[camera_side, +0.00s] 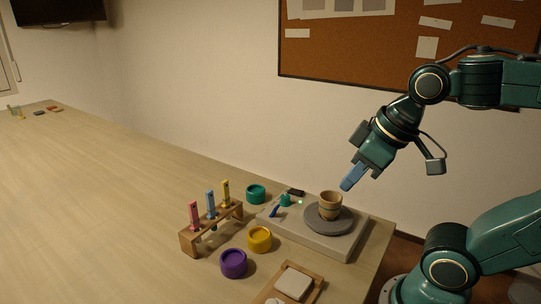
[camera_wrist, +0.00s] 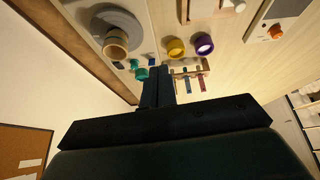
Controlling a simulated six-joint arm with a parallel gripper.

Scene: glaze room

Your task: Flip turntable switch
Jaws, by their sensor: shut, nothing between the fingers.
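The turntable is a pale box (camera_side: 336,246) at the table's right edge, with a grey round disc (camera_side: 347,224) on top. A small tan cup (camera_side: 330,201) stands on the disc. I cannot tell which way the lever is set. My gripper (camera_side: 346,184) is shut and empty, above and behind the cup, apart from everything. In the wrist view, its fingers (camera_wrist: 157,72) hide part of the scene; the disc (camera_wrist: 122,20) shows at upper left.
Teal (camera_side: 256,194), yellow (camera_side: 260,239) and purple (camera_side: 233,263) pots stand left of the turntable. A wooden rack (camera_side: 189,245) holds pink, blue and yellow tools. A wooden tray (camera_side: 309,294) with a white block lies in front. The table's left is mostly clear.

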